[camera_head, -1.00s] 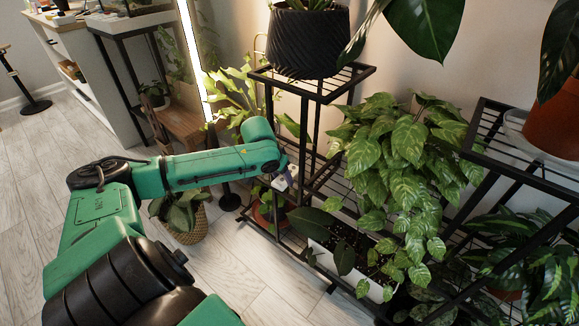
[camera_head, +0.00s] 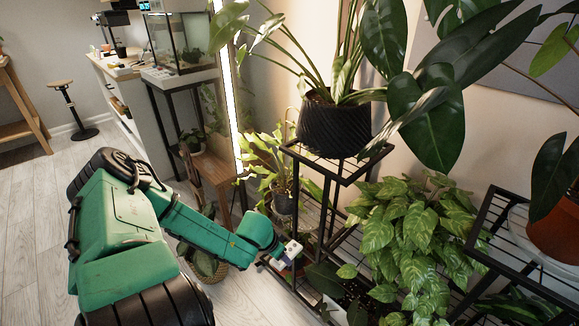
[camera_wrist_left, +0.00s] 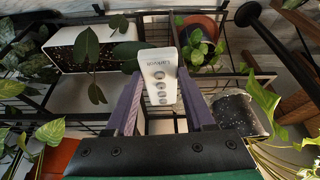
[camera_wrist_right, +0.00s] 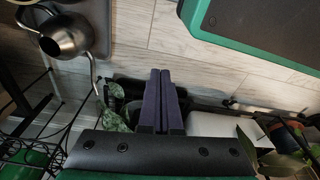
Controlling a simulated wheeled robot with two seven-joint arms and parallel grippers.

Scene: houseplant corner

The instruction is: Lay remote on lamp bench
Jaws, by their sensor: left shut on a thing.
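The white remote (camera_wrist_left: 158,75) with grey buttons stands between the purple fingers of my left gripper (camera_wrist_left: 160,105), which is shut on it. In the head view the remote (camera_head: 291,250) shows as a small pale piece at the end of my green left arm, beside the black plant stand (camera_head: 300,190). A wooden bench (camera_head: 214,172) stands behind the arm, next to a tall glowing lamp strip (camera_head: 228,90); I cannot tell for certain that it is the lamp bench. My right gripper (camera_wrist_right: 161,85) shows only in its wrist view, its fingers together with nothing between them.
Black wire shelves with a big dark pot (camera_head: 333,125) and leafy plants (camera_head: 405,225) crowd the right. A woven basket (camera_head: 205,266) sits on the floor by the arm. A glass tank (camera_head: 180,45) stands at the back. Open floor lies at the left.

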